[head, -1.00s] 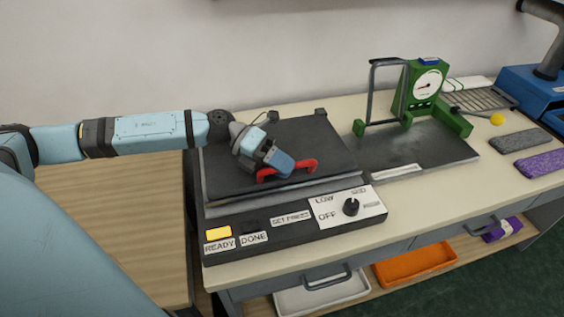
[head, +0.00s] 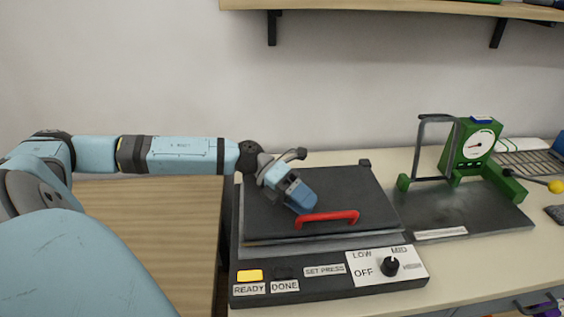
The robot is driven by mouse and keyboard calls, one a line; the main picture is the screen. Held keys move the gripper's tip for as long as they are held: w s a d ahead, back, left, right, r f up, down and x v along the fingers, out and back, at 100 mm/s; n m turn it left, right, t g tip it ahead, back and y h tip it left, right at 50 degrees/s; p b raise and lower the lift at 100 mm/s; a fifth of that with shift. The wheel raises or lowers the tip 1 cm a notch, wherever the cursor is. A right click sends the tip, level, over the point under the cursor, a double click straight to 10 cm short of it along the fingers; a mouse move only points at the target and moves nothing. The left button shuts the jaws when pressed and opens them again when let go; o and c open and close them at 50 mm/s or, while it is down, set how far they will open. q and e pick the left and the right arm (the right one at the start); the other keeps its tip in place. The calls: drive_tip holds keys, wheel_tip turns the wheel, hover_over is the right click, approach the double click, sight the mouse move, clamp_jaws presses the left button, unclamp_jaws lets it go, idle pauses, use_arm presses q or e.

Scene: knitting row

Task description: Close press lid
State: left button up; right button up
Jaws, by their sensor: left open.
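The press (head: 300,293) stands on the bench with its flat dark lid (head: 345,190) down over a grey lower plate (head: 300,246). I cannot tell whether a thin gap is left between them. The red handle (head: 327,217) is at the lid's front edge. My left gripper (head: 302,203) is open and empty over the lid, pointing down to the front, near the handle's left end. It hides part of the lid; I cannot tell whether it touches. My right gripper is not in view.
The press's front panel has a lit yellow lamp (head: 250,275) above the READY label and a black knob (head: 390,266). A green device with a dial (head: 481,143) and a dark plate stands to the right. A shelf (head: 400,8) hangs on the wall above.

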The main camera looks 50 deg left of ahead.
use_arm(q)
drive_tip(key=v, duration=0.8)
drive_tip(key=shift+s+a+r, duration=0.1)
drive_tip(key=shift+a, duration=0.25)
drive_tip(key=shift+r, duration=0.1)
